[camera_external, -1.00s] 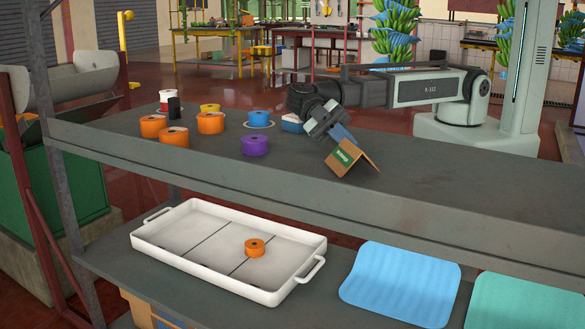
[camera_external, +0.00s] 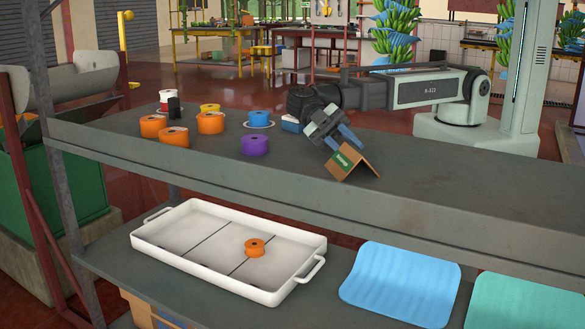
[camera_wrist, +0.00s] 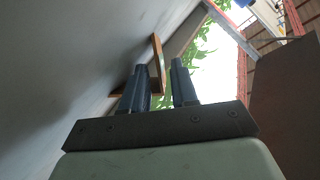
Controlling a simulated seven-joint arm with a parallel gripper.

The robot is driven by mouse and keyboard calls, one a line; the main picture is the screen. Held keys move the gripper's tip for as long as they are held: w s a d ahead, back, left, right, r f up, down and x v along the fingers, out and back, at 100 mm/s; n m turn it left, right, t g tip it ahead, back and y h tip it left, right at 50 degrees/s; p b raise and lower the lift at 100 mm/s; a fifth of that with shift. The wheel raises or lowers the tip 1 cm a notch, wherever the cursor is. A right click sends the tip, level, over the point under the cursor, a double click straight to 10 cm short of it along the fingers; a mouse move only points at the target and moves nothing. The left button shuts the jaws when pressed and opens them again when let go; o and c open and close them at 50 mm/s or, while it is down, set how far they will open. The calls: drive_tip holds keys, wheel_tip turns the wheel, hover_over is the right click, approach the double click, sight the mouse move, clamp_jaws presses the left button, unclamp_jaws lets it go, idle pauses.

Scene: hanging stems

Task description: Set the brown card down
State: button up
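The brown card (camera_external: 352,165) is folded like a tent, with a green label on its face. It rests on the grey upper shelf (camera_external: 440,195) near the front edge. My gripper (camera_external: 346,144) is tilted down at the card's top ridge, its two blue fingers apart. In the wrist view the fingers (camera_wrist: 160,68) also stand apart, and the card's brown edge (camera_wrist: 158,60) shows beyond and between them. I cannot tell whether a finger still touches the card.
Orange rolls (camera_external: 173,137), a purple roll (camera_external: 255,145) and a blue roll (camera_external: 258,119) stand to the left on the shelf. Below are a white tray (camera_external: 180,263) with an orange roll (camera_external: 254,247) and a blue pad (camera_external: 400,284). The shelf right of the card is clear.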

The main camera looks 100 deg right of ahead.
drive_tip(key=shift+r, duration=0.1)
drive_tip(key=shift+w+d+r, duration=0.1)
drive_tip(key=shift+d, duration=0.15)
drive_tip(key=v, duration=1.1)
drive_tip(key=shift+w+d+r, duration=0.1)
drive_tip(key=shift+d, duration=0.1)
